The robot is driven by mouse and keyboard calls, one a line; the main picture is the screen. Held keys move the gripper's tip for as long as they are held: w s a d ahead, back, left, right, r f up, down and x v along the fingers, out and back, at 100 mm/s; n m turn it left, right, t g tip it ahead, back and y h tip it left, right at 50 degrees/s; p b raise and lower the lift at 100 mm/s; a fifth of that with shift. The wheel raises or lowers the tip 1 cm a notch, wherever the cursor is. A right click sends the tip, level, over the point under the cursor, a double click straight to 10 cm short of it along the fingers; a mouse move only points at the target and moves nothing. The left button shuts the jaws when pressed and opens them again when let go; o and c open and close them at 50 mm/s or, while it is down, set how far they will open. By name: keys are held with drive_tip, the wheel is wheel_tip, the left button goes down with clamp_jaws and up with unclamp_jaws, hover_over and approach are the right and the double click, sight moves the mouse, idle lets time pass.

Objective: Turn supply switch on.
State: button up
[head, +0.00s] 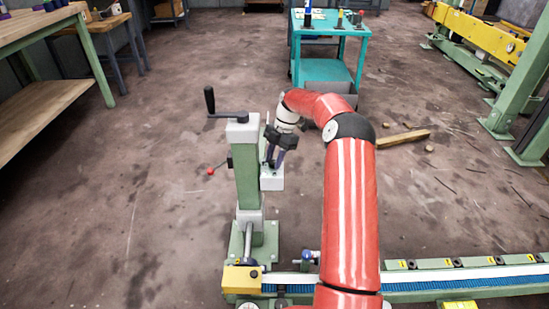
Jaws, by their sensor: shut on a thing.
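A green upright column (248,185) with a grey head and a black crank handle (210,99) stands left of my red arm. A small light grey box (271,179) is fixed to the column's right side. My gripper (271,163) points down at the top of this box, its dark fingers close together. It is shut on a small part there, which looks to be the supply switch. The fingers hide most of this part, so its on or off position cannot be told.
A lever with a red knob (210,171) sticks out left of the column. A conveyor rail (440,285) runs along the front right. A teal cart (330,50) stands at the back, a workbench (50,50) at the left. A wooden block (403,138) lies on the floor.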

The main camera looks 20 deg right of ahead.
drive_tip(key=o, duration=1)
drive_tip(key=v, duration=0.7)
drive_tip(key=shift+d+r, duration=0.15)
drive_tip(key=shift+r, duration=0.2)
